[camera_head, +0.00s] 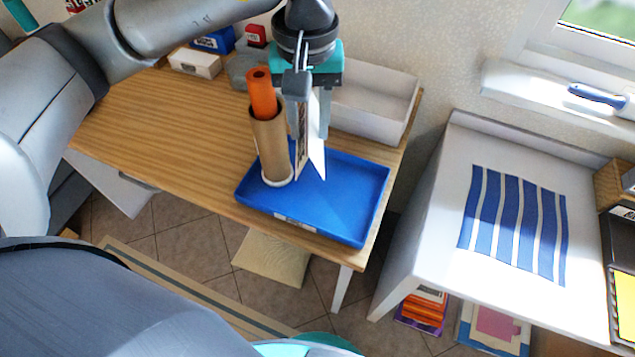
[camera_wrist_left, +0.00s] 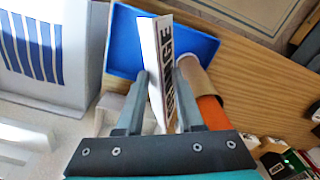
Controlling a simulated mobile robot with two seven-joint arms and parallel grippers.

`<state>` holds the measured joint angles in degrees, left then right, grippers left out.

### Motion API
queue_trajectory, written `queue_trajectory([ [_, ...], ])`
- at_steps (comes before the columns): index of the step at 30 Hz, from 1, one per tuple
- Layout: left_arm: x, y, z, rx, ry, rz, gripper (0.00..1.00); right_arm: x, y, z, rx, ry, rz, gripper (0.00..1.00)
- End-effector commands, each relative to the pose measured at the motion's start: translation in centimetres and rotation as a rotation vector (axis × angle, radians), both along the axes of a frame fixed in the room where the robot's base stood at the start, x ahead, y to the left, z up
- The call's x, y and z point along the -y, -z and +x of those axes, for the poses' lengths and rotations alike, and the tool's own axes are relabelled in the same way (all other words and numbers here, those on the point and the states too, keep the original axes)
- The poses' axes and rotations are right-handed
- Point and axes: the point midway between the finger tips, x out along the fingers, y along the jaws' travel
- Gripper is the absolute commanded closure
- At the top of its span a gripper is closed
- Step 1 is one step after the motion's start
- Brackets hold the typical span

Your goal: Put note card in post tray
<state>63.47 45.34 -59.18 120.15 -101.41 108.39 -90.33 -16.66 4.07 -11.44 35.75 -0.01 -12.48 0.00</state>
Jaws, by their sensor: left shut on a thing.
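My left gripper (camera_head: 312,130) points down over the desk, shut on a white note card (camera_head: 318,150). The card hangs upright between the fingers, above the blue post tray (camera_head: 345,212). In the left wrist view, the left gripper (camera_wrist_left: 163,75) pinches the card (camera_wrist_left: 153,50), which has large dark print on one face, and the tray (camera_wrist_left: 125,40) lies beyond it. The tray has a pale label on its front wall, and its bare floor shows right of the card. The card looks clear of the tray floor. My right gripper is out of view.
A brown cardboard tube (camera_head: 270,145) holding an orange roll (camera_head: 261,92) stands upright at the tray's left end, close to the card. A white open box (camera_head: 375,100) is behind the tray. A white stand with a blue-striped sheet (camera_head: 515,225) is at right.

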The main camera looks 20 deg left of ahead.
Motion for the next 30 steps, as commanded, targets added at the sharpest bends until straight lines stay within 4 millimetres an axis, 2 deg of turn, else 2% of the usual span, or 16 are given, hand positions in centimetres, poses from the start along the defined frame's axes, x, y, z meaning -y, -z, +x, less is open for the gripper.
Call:
queue_trajectory([
  [4,0.8,-0.2,1.0,0.003,-0.23,-0.004,1.0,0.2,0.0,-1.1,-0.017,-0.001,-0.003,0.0],
  [18,2.9,-0.8,3.3,-0.003,-0.958,-0.011,1.0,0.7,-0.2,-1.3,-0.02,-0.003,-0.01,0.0],
  [26,3.4,-0.8,3.7,-0.006,-1.142,-0.011,1.0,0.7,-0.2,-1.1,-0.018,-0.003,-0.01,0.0],
  [30,3.5,0.9,3.7,-0.011,-1.16,-0.008,1.0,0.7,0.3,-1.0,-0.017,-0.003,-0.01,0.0],
])
